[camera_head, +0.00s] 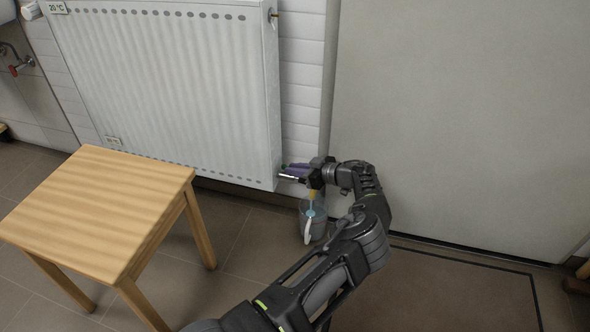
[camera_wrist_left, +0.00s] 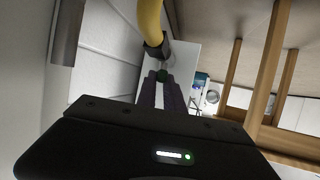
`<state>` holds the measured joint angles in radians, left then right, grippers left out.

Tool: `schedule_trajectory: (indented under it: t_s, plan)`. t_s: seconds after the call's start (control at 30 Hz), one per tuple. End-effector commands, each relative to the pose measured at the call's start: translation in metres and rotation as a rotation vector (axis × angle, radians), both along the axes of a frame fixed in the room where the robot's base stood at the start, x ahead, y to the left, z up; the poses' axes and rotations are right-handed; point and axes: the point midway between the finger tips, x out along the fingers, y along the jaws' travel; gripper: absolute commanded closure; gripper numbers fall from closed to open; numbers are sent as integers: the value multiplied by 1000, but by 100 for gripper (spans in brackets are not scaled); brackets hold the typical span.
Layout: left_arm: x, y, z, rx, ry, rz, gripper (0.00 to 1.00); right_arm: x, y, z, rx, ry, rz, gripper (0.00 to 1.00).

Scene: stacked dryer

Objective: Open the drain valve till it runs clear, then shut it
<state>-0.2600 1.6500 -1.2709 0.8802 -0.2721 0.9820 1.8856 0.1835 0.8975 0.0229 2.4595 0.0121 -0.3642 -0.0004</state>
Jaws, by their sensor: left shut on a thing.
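My left gripper (camera_head: 290,170) is at the lower right corner of the white radiator (camera_head: 165,90). In the left wrist view its purple fingers are shut on a small dark green knob (camera_wrist_left: 162,75), seemingly the drain valve's. A yellow hose (camera_wrist_left: 150,18) with a dark collar runs just beyond the knob. In the head view a yellow end (camera_head: 312,193) hangs over a clear jug (camera_head: 318,228) with a white handle, standing on the floor under my wrist. Something light blue shows at the jug's mouth; I cannot tell whether water is flowing or how clear it is. My right gripper is not in view.
A wooden table (camera_head: 95,205) stands at the left, in front of the radiator. A large pale panel (camera_head: 460,110) fills the right, with a dark mat (camera_head: 450,290) on the floor before it. A red-handled tap (camera_head: 20,67) is on the far left wall.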

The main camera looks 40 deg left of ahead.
Motion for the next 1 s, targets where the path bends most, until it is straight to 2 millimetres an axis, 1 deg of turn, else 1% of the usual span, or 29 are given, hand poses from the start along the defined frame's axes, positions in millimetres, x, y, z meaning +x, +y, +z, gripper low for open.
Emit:
schedule_trajectory:
  t_s: [0.33,0.57,0.83,1.0]
  plan:
    - [0,0,1,0,0,-8,100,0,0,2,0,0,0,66]
    - [-2,0,3,1,3,-60,100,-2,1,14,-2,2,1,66]
    - [-7,0,5,2,5,-216,100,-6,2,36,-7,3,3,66]
    - [-11,1,2,5,7,-358,100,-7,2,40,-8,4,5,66]
